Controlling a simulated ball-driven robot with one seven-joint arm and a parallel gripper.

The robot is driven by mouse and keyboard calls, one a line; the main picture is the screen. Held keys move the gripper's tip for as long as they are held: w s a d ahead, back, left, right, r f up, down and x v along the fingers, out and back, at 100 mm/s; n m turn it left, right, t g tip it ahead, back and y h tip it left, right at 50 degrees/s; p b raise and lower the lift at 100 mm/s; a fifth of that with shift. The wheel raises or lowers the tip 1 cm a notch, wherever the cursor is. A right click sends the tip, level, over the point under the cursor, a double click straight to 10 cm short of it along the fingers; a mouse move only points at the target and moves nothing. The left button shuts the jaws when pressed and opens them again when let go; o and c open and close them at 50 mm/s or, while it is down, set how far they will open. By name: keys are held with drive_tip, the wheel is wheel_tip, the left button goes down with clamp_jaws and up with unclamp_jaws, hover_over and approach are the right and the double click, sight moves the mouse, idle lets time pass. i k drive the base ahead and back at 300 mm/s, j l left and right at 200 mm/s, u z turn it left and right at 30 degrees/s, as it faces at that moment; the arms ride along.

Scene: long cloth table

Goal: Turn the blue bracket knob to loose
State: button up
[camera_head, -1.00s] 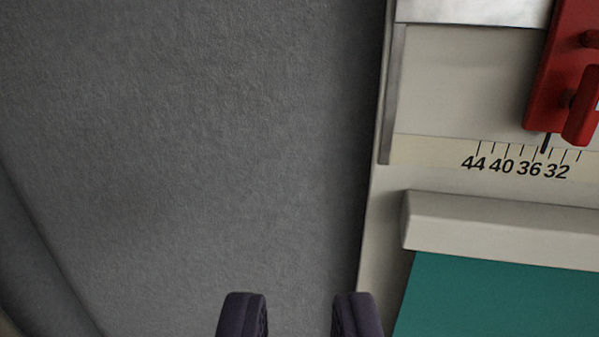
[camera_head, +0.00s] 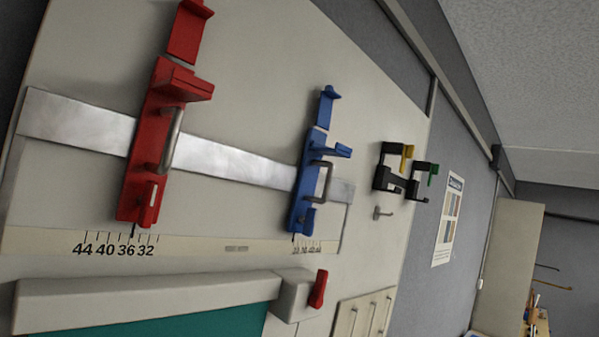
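The blue bracket (camera_head: 306,178) sits on a metal rail (camera_head: 235,165) on a pale upright board, right of centre in the tilted view. It has a grey loop handle, and a separate blue piece (camera_head: 326,106) stands above it. Its small blue knob (camera_head: 309,217) is at the lower end, just above a small printed scale. The knob is too small for me to read its setting. My gripper is not in view, so I cannot see its fingers or its distance from the knob.
A larger red bracket (camera_head: 151,145) with a grey handle sits left on the same rail. A red lever (camera_head: 318,289) sticks out of a pale block below the blue bracket. Black clamps (camera_head: 389,166) with yellow and green parts are at right, above a metal hook (camera_head: 382,212).

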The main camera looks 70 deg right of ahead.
sight(308, 220)
drive_tip(key=z, duration=1.6)
